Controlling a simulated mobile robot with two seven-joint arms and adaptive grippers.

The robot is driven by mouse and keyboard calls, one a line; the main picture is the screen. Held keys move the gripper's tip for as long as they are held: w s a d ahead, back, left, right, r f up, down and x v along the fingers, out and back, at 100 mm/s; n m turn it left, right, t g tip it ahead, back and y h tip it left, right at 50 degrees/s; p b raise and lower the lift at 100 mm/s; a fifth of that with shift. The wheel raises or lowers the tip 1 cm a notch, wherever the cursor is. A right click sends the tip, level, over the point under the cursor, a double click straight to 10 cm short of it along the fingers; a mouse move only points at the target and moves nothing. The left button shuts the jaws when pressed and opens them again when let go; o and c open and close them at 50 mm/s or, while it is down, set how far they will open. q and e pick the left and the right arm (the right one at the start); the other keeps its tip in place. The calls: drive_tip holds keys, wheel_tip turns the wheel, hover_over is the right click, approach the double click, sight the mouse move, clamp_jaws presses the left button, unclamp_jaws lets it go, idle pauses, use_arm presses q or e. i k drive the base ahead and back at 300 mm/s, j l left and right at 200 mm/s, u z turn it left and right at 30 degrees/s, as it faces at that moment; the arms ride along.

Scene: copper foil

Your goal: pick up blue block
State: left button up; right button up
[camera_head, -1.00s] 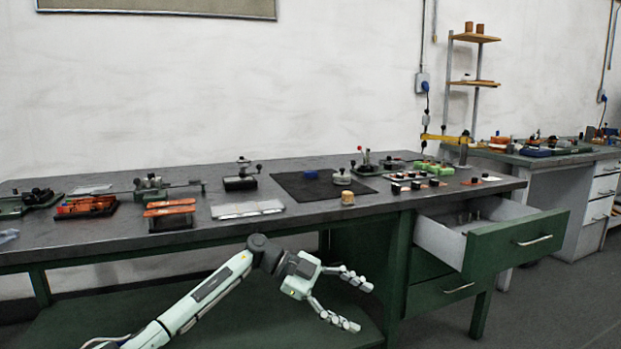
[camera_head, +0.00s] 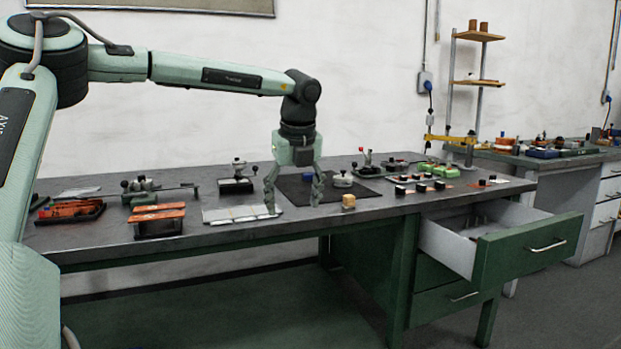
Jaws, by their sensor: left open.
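The small blue block (camera_head: 308,177) lies on the black mat (camera_head: 352,186) on the workbench, near the mat's back left part. My right gripper does not show.
A round white-and-dark piece (camera_head: 342,179) sits on the mat right of the block. A small tan block (camera_head: 348,201) stands near the front edge. A pale flat plate (camera_head: 232,214) lies left. A drawer (camera_head: 527,251) hangs open at the bench's right.

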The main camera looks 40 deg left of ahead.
sight(305, 177)
drive_tip(key=i+j, duration=0.7)
drive_tip(key=j, duration=0.15)
drive_tip(key=i+j, duration=0.7)
drive_tip(key=j, duration=0.15)
